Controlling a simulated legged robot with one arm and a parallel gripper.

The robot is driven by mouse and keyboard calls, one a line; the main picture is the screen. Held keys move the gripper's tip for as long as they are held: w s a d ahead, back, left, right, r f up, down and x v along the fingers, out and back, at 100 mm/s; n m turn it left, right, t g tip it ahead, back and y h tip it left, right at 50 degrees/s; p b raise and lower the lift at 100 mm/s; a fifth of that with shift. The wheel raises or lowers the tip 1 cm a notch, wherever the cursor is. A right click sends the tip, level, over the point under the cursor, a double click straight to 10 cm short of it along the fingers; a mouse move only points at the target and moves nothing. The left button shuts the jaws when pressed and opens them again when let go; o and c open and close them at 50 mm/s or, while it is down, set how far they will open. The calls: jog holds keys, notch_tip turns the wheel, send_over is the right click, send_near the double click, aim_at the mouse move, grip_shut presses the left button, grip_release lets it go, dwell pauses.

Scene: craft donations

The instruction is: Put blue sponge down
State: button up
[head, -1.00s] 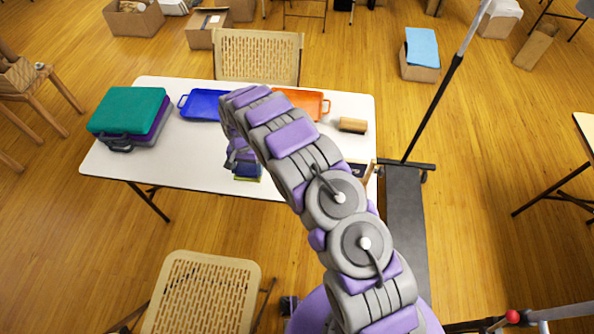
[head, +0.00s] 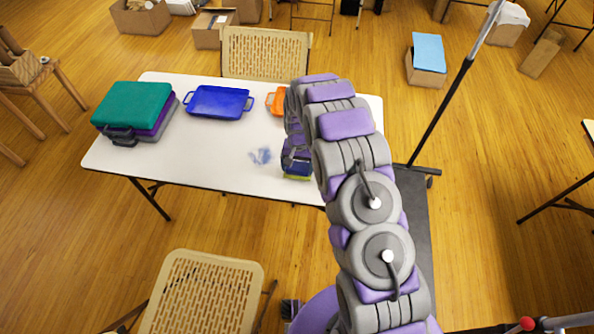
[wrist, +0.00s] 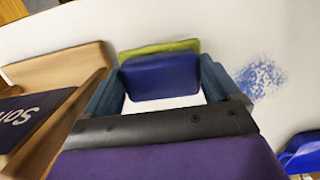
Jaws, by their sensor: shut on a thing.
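The blue sponge (wrist: 162,78), with a yellow-green layer, is held in my gripper (wrist: 165,82). In the wrist view it sits between the two dark blue fingers. In the head view the sponge (head: 297,168) shows at the end of my arm, over the white table (head: 215,170) near its front edge. My gripper (head: 295,162) points down there, partly covered by my own arm. I cannot tell whether the sponge touches the tabletop. A smudge of blue marks (head: 261,156) is on the table left of the gripper; it also shows in the wrist view (wrist: 258,78).
A blue tray (head: 219,102) and a partly hidden orange tray (head: 277,104) lie at the back. Stacked cases (head: 133,106) stand at the left. A wooden-framed sign (wrist: 62,68) is close left of the gripper in the wrist view. The table's front left is clear.

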aim_at(302, 166)
jog(key=f, duration=0.1)
jog(key=d+f, duration=0.1)
jog(key=shift+d+f+b, duration=0.15)
jog(key=shift+f+b, duration=0.15)
jog(key=shift+f, duration=0.1)
jog(key=shift+d, duration=0.25)
jog(key=shift+r, duration=0.1)
jog(key=shift+a, duration=0.3)
jog(key=o, duration=0.7)
jog(key=shift+a, duration=0.25)
jog(key=shift+o, duration=0.5)
jog(key=shift+a+f, duration=0.2)
jog(key=shift+a, duration=0.05)
jog(key=shift+d+r, duration=0.1)
jog(key=shift+d, duration=0.55)
jog(key=r+p, duration=0.1)
jog(key=r, duration=0.3)
jog(key=w+r+p, duration=0.1)
jog(key=r, duration=0.7)
jog(key=shift+w+p, duration=0.2)
jog(key=shift+p, duration=0.2)
jog(key=shift+a, duration=0.1)
